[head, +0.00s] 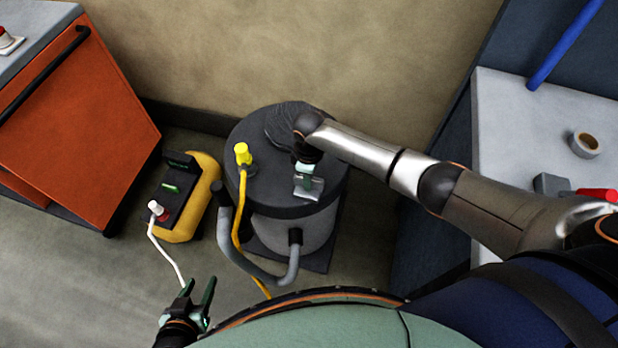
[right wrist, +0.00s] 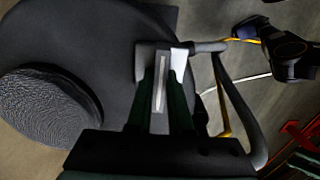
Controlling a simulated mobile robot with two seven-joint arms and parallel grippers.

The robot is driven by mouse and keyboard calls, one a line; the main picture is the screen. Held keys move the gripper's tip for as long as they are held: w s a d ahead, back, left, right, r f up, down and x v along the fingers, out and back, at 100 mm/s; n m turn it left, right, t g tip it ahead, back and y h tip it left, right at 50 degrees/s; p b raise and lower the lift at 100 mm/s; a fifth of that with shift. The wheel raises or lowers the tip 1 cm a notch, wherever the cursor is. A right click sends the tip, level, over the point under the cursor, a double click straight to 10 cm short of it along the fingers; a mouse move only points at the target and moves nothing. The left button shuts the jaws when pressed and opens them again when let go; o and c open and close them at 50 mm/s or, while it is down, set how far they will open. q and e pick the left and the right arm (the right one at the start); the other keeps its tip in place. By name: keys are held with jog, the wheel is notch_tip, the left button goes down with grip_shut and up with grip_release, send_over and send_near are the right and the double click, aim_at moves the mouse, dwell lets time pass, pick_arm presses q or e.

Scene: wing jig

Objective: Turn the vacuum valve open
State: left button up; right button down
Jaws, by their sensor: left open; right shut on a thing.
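The vacuum is a dark drum whose round black lid (head: 268,188) faces up. A pale metal valve handle (head: 313,190) shows at the lid's front right. My right gripper (head: 305,176) reaches down over it and is shut on it. In the right wrist view, the pale bar of the handle (right wrist: 160,85) lies between the two green fingers (right wrist: 162,105). The valve body beneath is largely hidden by the gripper, so its exact angle is hard to tell. My left gripper (head: 202,292) is open and empty, low in front of the drum, away from the valve.
A yellow fitting (head: 242,153) with a yellow hose stands on the lid's left. A grey hose (head: 250,262) loops in front of the drum. A yellow-black box (head: 190,200) with a white cable sits left on the floor. An orange cabinet (head: 80,120) and a right-hand worktop (head: 510,130) flank the drum.

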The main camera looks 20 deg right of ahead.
dwell(0.4)
jog(key=n, duration=0.3)
jog(key=shift+n+p, duration=0.35)
jog(key=shift+n, duration=0.05)
jog(key=n, duration=0.4)
jog(key=shift+n, duration=0.3)
jog(key=n, duration=0.4)
jog(key=shift+n+b, duration=0.35)
jog(key=shift+n, duration=2.45)
jog(key=c, duration=0.8)
grip_release()
